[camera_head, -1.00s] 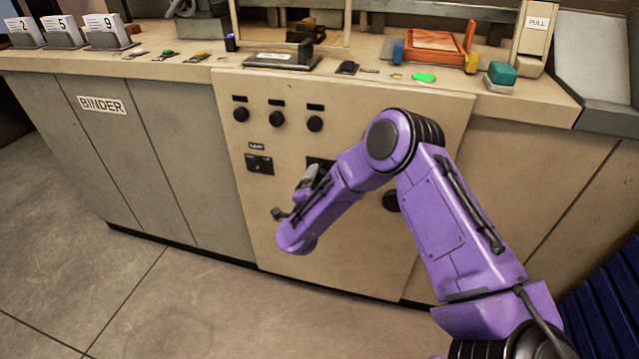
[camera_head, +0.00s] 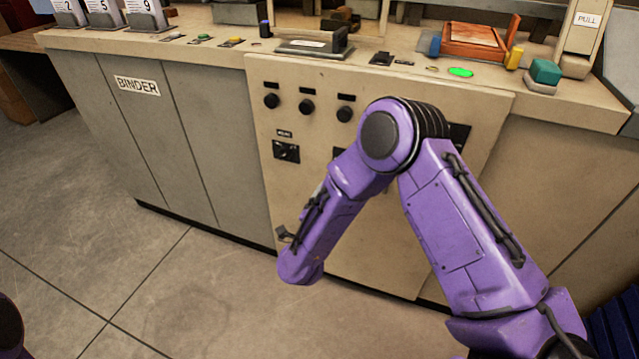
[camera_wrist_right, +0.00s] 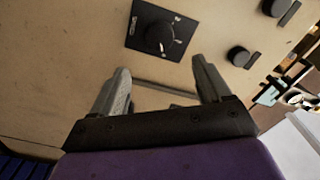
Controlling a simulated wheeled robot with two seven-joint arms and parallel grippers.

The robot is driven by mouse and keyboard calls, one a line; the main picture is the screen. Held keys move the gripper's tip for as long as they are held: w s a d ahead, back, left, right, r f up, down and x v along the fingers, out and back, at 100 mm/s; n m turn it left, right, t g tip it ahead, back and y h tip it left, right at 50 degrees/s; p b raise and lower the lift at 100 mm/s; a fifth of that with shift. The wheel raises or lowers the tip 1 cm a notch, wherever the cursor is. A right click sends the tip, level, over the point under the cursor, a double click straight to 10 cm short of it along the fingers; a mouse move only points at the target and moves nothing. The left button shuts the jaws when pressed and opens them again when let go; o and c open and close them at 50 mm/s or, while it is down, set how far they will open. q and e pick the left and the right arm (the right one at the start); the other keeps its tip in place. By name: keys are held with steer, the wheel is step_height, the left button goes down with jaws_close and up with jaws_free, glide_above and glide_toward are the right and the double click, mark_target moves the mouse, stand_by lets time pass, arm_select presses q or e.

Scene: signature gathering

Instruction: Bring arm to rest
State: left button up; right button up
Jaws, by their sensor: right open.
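My right arm (camera_head: 455,205), purple, comes in from the lower right of the head view and bends down at the elbow in front of the machine's beige panel (camera_head: 270,200). My right gripper is mostly hidden behind the forearm in the head view; only a small dark part shows at its left side. In the right wrist view, my right gripper (camera_wrist_right: 163,85) is open, with its two grey fingers apart and nothing between them. The fingers point toward the panel, below a black switch plate (camera_wrist_right: 142,36). My left gripper is not in view.
Round black knobs (camera_head: 307,107) and a rotary switch (camera_head: 286,151) stick out of the panel. Above, the counter carries a red-brown tray (camera_head: 472,42), a teal block (camera_head: 545,71) and number holders (camera_head: 147,15). Grey floor (camera_head: 190,290) is open at lower left.

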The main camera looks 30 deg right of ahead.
steer(key=s+a+f+n+g+y+p, duration=0.2)
steer(key=s+a+f+n+y+p, duration=0.15)
steer(key=s+f+n+y, duration=0.7)
steer(key=s+d+f+n+g+p, duration=0.2)
steer(key=s+g, duration=0.1)
steer(key=s, duration=0.7)
steer(key=s+d+f+n+g+p, duration=0.2)
steer(key=s+g+p, duration=0.1)
steer(key=s, duration=0.8)
steer(key=shift+d+f+n+g, duration=0.15)
steer(key=shift+f+n+g, duration=0.15)
steer(key=shift+n, duration=0.05)
steer(key=shift+w, duration=0.1)
